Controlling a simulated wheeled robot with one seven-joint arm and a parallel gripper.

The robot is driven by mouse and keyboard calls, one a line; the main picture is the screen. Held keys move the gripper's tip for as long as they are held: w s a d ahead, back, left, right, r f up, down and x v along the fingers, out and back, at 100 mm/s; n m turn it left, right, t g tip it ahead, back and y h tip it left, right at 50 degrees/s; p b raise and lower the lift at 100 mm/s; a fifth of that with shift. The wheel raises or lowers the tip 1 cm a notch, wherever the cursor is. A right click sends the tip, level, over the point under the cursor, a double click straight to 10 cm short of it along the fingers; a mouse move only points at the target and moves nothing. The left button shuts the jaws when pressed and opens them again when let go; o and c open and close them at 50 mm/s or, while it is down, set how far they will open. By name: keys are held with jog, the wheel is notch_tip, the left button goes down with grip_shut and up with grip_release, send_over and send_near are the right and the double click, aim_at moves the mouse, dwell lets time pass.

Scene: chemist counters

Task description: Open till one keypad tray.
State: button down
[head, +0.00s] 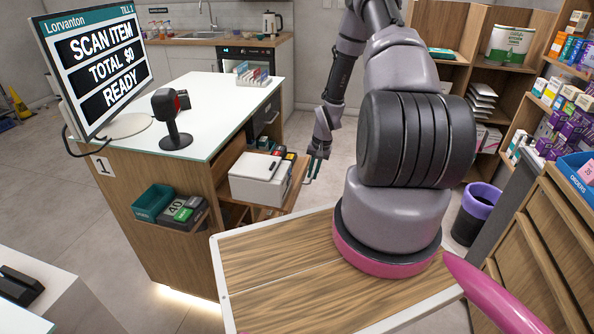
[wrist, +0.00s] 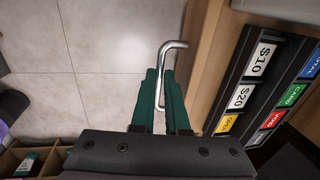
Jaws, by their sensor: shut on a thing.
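Till one's counter (head: 150,215) bears a "1" label. Its keypad tray (head: 293,190), a wooden board, juts out from the counter's right side. A white-topped box (head: 262,180) stands on it, with part of a dark keypad (head: 287,154) behind. My gripper (head: 317,168) is at the tray's right end. In the wrist view, my gripper (wrist: 161,78) has its green fingers shut on a bent metal handle (wrist: 174,44). The handle joins the tray's wooden front (wrist: 205,60). The keypad (wrist: 262,80) with $10, $20 and coloured keys lies right of it.
The till screen (head: 95,65) and a scanner (head: 172,120) stand on the countertop. Shelves (head: 490,70) of boxes and a dark bin (head: 475,212) are at the right. A wooden-topped surface (head: 285,285) is in front. Tiled floor (wrist: 110,60) beside the handle is clear.

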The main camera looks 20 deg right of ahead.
jog(key=shift+s+d, duration=0.45)
jog(key=shift+d, duration=0.2)
jog(key=shift+s+d, duration=0.45)
jog(key=shift+d, duration=0.2)
jog(key=c, duration=1.2)
grip_release()
notch_tip(320, 180, up, 11)
jog(key=s+d, duration=0.1)
jog(key=shift+d+f, duration=0.15)
jog(key=shift+d, duration=0.1)
